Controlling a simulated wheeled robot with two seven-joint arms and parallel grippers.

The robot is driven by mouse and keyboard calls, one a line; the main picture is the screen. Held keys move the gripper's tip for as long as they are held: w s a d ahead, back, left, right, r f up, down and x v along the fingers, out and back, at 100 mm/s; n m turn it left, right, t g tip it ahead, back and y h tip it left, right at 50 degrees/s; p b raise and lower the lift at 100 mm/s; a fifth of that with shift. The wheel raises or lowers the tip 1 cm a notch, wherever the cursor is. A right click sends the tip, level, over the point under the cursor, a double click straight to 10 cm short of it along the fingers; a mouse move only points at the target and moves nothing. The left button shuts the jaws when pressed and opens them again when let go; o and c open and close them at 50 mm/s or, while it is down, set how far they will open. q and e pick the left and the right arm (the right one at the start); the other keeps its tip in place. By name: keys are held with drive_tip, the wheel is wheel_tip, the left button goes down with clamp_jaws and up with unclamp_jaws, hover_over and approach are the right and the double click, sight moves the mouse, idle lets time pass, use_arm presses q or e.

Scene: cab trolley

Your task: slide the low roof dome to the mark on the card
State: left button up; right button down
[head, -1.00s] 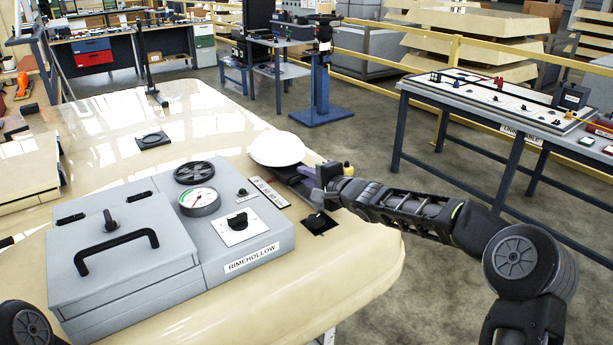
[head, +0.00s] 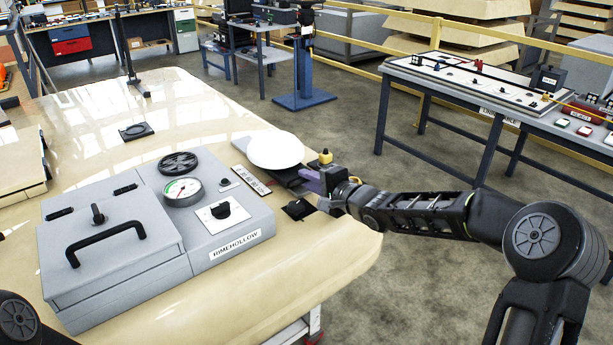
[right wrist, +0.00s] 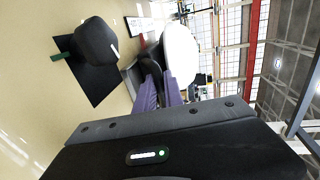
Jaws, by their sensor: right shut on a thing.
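The low white roof dome (head: 276,150) sits at the right side of the cream roof panel; it also shows in the right wrist view (right wrist: 181,54). A dark part lies under its near edge. My right gripper (head: 304,180) has purple fingers and is shut at that edge, on the dome's dark part; the fingers (right wrist: 160,88) hide the exact grip. The narrow marked card (head: 250,180) lies left of and nearer than the dome, beside the grey box. Its mark is too small to make out. My left gripper is out of view.
A black knob on a dark square plate (head: 299,209) stands close in front of the right gripper. The grey RIMEHOLLOW box (head: 240,248) with gauge and handle fills the left foreground. The panel behind the dome is mostly clear.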

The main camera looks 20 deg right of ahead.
drive_tip(key=c, duration=1.5)
unclamp_jaws()
drive_tip(key=shift+o, duration=0.2)
drive_tip(key=shift+d, duration=0.1)
drive_tip(key=p+v, duration=0.1)
drive_tip(key=v, duration=0.6)
drive_tip(key=shift+s, duration=0.3)
drive_tip(key=shift+s+d, duration=0.1)
